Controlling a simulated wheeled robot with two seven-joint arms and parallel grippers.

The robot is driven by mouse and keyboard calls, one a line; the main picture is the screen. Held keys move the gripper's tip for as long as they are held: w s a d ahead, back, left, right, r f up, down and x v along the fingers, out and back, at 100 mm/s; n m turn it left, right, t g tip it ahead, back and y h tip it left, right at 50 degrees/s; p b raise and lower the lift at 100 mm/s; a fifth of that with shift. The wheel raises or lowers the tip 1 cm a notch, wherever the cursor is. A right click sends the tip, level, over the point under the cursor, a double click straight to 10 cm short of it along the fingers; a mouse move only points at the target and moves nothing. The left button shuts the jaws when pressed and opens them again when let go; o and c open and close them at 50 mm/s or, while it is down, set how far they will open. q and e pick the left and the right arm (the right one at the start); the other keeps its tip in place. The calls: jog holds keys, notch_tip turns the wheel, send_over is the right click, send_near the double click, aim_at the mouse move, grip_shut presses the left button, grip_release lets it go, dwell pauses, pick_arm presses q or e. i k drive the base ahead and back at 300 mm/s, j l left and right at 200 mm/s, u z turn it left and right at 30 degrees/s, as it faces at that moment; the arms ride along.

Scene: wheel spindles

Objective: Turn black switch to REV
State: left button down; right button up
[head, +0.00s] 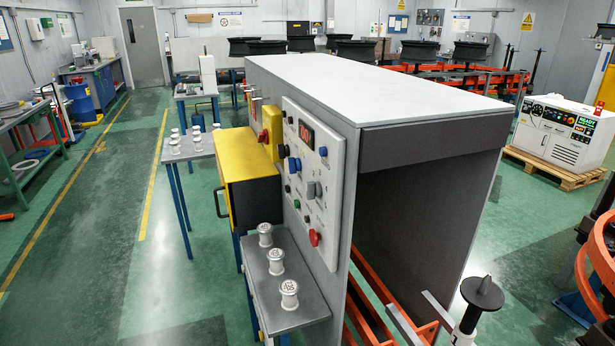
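The control panel (330,171) is a white upright plate on the end of a large grey cabinet, seen at a slant near the middle of the head view. A dark grey or black switch (311,190) sits on its lower middle part. Blue knobs (294,164) are above and left of it, and a red knob (315,238) is below it. The panel's lettering, including any REV mark, is too small to read, so I cannot tell the switch's position. Neither gripper shows in the head view.
A yellow and black box (250,180) juts out left of the panel. Below, a grey shelf (313,307) holds 3 white spools. A black-topped spindle (482,293) stands at the lower right by orange rails (365,317). Green floor (130,230) is open at left.

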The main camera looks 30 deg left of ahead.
aim_at(283, 151)
jog(key=i+j, duration=0.2)
jog(key=j, duration=0.15)
jog(key=i+j, duration=0.2)
jog(key=j, duration=0.15)
jog(key=i+j, duration=0.2)
jog(key=j, duration=0.15)
jog(key=i+j, duration=0.25)
jog(key=i+u, duration=0.05)
